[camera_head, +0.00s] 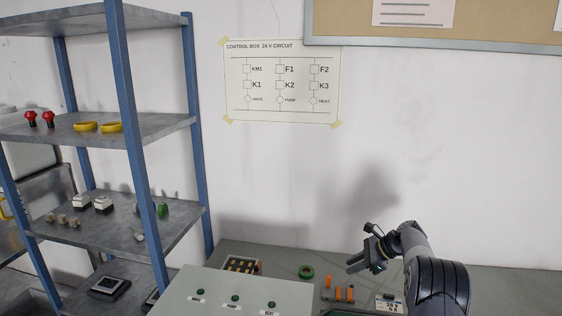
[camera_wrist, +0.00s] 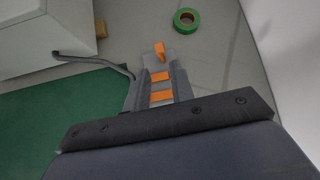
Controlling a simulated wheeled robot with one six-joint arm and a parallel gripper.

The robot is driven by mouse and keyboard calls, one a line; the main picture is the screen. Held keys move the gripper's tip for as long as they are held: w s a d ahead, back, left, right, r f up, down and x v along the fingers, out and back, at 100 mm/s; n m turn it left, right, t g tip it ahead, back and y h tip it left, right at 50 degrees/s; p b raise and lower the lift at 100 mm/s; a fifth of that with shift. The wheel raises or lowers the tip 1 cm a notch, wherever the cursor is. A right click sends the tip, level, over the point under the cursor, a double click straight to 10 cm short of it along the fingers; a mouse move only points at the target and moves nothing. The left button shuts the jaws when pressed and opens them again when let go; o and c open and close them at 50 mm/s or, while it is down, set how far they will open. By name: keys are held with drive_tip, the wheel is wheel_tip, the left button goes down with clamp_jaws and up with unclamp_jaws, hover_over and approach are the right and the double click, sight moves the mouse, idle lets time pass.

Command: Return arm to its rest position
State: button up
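My gripper (camera_head: 360,260) is raised above the bench at the lower right of the head view, its fingers pointing left. In the wrist view, a gap shows between the two fingers (camera_wrist: 158,85), and orange pieces show in it. The fingers look open, and I see nothing held. My arm comes in from the lower right and hides part of the bench.
A grey control box (camera_head: 234,288) with green lamps stands at the front of the bench. A green tape roll (camera_head: 306,272) lies behind it; it also shows in the wrist view (camera_wrist: 186,20). A parts tray (camera_head: 241,265) sits nearby. A blue-framed shelf (camera_head: 130,125) stands left.

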sight(328, 278)
drive_tip(key=p+x, duration=0.2)
drive_tip(key=x, duration=0.6)
drive_tip(key=shift+a+f+p, duration=0.15)
drive_tip(key=shift+a+p, duration=0.1)
drive_tip(key=shift+p, duration=0.15)
drive_tip(key=shift+s+d+t+b, duration=0.15)
drive_tip(key=shift+s+t+b, duration=0.05)
drive_tip(key=shift+t+b, duration=0.1)
drive_tip(key=shift+s, duration=0.15)
drive_tip(key=shift+s+n, duration=0.1)
drive_tip(key=shift+n, duration=0.2)
